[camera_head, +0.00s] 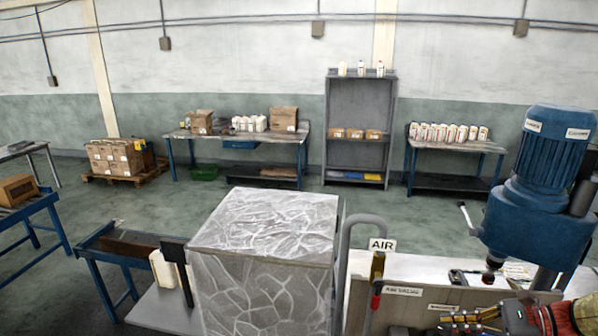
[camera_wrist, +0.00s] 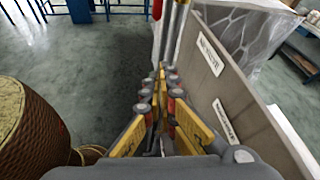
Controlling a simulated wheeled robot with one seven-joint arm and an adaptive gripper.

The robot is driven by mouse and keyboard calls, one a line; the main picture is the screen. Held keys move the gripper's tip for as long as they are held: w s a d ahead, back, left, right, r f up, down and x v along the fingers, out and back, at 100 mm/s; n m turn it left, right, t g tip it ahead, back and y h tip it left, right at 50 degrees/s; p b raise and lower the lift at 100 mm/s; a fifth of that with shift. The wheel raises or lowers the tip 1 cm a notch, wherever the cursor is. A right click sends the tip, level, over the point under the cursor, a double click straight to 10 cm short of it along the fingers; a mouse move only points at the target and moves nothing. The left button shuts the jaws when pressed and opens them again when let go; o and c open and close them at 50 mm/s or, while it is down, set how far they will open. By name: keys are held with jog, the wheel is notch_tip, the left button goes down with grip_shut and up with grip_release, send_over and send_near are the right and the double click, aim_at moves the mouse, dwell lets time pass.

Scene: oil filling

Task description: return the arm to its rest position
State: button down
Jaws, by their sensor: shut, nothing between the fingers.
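My gripper (camera_head: 462,321) is at the lower right of the head view, partly cut off by the bottom edge. In the wrist view my gripper (camera_wrist: 167,78) points away from the camera, its fingers together and nothing between them. It is beside the grey panel (camera_wrist: 255,105) with white labels and apart from it, as far as I can see. The same panel (camera_head: 440,284) shows in the head view, with an "AIR VALVE" label and a red-handled valve (camera_head: 377,283) at its left end.
A large box with a cracked white pattern (camera_head: 262,240) stands in the centre. A blue motor (camera_head: 548,165) stands at the right. A white bottle (camera_head: 163,270) is at the left beside a dark plate. A brown ribbed cylinder (camera_wrist: 32,125) is at the lower left of the wrist view, near my gripper.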

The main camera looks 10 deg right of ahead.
jog(key=s+a+f+n+g+h+b, duration=0.3)
jog(key=s+a+f+n+h+b, duration=0.15)
jog(key=s+f, duration=0.2)
jog(key=s+a+f+n+g+h+b, duration=0.2)
jog(key=s+a+f+n+h+b, duration=0.1)
jog(key=s+f+n+h+b, duration=0.25)
jog(key=s+a+f+n+t+h+b, duration=0.1)
jog(key=s+a+f+n+t+b, duration=0.1)
jog(key=a+n+b, duration=0.4)
jog(key=s+a+f+n+t+b, duration=0.2)
jog(key=a+f+n+b, duration=0.3)
jog(key=a+b, duration=0.4)
jog(key=shift+s+n+h+b, duration=0.2)
jog(key=shift+n+h+b, duration=0.2)
jog(key=shift+b, duration=0.1)
